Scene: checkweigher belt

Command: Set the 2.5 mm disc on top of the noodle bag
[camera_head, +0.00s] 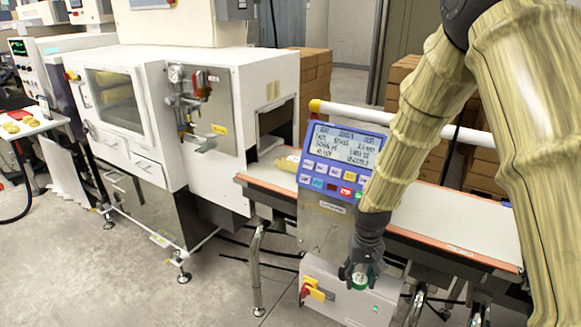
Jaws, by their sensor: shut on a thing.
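My gripper (360,273) hangs down in front of the checkweigher's lower box, with my arm reaching in from the upper right. It is shut on a small green and white disc (360,282), which shows between the fingertips. Any marking on the disc is too small to read. A yellowish bag (287,163), which looks like the noodle bag, lies on the belt at the machine's outlet, up and left of my gripper. The display panel partly hides the bag. The disc and the bag are well apart.
The blue display panel (340,160) stands in front of the belt (455,220), between my gripper and the bag. A white rail (400,120) runs behind it. The white inspection machine (225,125) stands left. A red-yellow switch (317,290) sticks out near my gripper.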

